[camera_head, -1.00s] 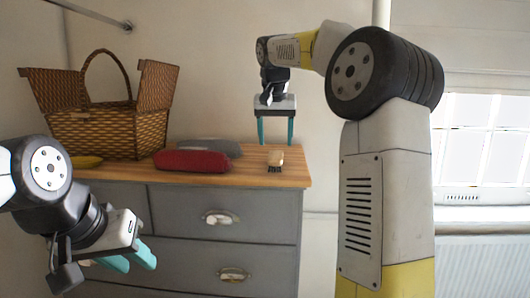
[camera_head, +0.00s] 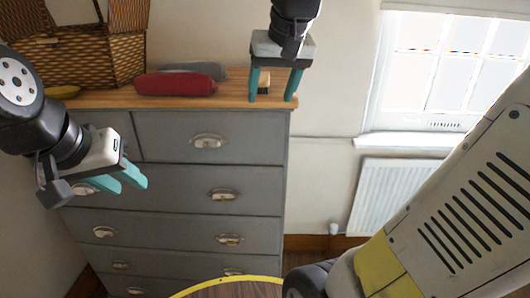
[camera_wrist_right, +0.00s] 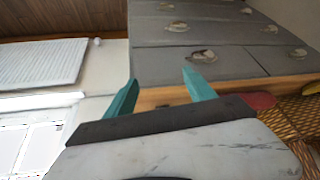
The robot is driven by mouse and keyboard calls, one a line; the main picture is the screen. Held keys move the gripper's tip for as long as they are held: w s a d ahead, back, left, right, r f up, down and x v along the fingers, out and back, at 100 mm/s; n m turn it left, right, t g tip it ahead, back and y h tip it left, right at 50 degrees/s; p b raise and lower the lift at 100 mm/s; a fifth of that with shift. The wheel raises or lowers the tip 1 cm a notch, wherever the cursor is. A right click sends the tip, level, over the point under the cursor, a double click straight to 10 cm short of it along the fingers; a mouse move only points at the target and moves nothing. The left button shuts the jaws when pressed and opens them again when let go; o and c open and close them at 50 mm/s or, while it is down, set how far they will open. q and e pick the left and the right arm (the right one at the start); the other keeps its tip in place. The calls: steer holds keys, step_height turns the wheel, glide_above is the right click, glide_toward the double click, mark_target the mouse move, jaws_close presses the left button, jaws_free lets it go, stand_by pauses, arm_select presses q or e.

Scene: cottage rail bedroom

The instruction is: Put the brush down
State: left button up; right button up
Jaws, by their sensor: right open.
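The brush (camera_head: 264,79) is a small pale piece standing on the wooden dresser top (camera_head: 222,97), near its right end. It is partly hidden by my right gripper in the head view. My right gripper (camera_head: 274,97) is open with fingers pointing down. It appears in front of the brush, near the dresser's front edge. My left gripper (camera_head: 122,182) is open and empty in front of the drawers.
A red roll (camera_head: 176,85) and a grey roll (camera_head: 197,69) lie left of the brush. A wicker basket (camera_head: 95,60) and a yellow item (camera_head: 62,92) are further left. A radiator (camera_head: 395,195) stands below the window at right.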

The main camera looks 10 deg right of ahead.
steer(key=s+a+f+y, duration=0.1)
steer(key=s+f, duration=0.9)
steer(key=s, duration=0.1)
steer(key=shift+a+f+n+t, duration=0.3)
steer(key=shift+f+n, duration=0.05)
steer(key=shift+n, duration=0.05)
